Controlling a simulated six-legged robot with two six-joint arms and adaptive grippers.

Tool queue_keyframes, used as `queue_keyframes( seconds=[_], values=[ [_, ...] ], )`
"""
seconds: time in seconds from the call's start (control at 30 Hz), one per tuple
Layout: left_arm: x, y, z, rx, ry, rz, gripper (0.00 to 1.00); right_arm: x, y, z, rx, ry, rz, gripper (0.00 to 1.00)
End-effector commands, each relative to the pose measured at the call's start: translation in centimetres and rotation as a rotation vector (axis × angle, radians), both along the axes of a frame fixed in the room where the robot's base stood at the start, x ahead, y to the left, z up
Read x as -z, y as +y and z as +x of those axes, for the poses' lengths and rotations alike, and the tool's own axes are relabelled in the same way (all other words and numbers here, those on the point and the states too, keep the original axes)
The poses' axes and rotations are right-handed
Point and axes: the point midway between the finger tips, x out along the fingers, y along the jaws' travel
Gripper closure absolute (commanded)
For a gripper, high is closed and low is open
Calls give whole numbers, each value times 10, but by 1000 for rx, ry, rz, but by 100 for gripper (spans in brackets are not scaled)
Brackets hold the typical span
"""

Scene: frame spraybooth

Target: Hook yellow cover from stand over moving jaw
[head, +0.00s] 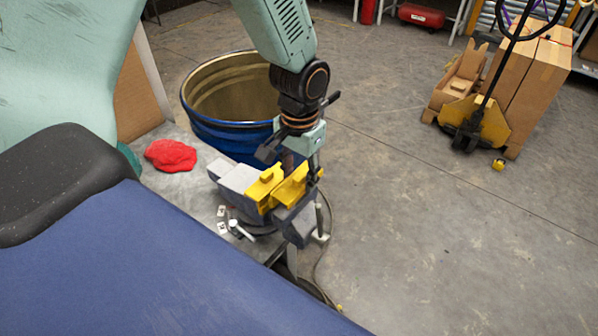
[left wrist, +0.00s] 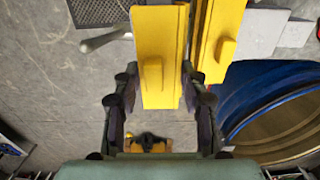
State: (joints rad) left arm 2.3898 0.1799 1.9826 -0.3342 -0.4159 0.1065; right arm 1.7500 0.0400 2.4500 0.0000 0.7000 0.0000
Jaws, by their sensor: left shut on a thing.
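The grey vise (head: 234,176) stands at the bench corner with two yellow covers at its jaws. One yellow cover (head: 266,187) sits at the left jaw, and it also shows at the upper right of the left wrist view (left wrist: 224,38). My left gripper (head: 294,163) reaches down from above and is shut on the other yellow cover (head: 291,187), at the right, moving jaw (head: 300,222). In the left wrist view this cover (left wrist: 158,60) lies between the fingers, close beside the first. Whether it rests fully on the jaw is hidden. The stand cannot be made out. My right gripper is not in view.
A blue drum (head: 215,132) stands just behind the vise. A red cloth (head: 171,155) lies on the bench at left. A yellow pallet truck (head: 478,122) with cardboard boxes (head: 538,82) stands back right. The floor at right is open.

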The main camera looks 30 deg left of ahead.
Motion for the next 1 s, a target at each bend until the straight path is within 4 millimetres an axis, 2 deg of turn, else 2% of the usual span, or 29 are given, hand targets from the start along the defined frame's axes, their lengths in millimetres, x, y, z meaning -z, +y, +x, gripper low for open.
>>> queue_keyframes(
  seconds=[0.43, 0.47, 0.77, 1.0],
  values=[
    [10, 0, 0, 0, 0, 0, 89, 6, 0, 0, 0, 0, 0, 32],
    [10, 0, 0, 0, 0, 0, 56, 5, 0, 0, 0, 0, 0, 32],
    [9, 0, 0, 0, 0, 0, 31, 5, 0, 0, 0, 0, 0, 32],
    [9, 0, 0, 0, 0, 0, 31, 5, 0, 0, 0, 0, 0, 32]
  ],
)
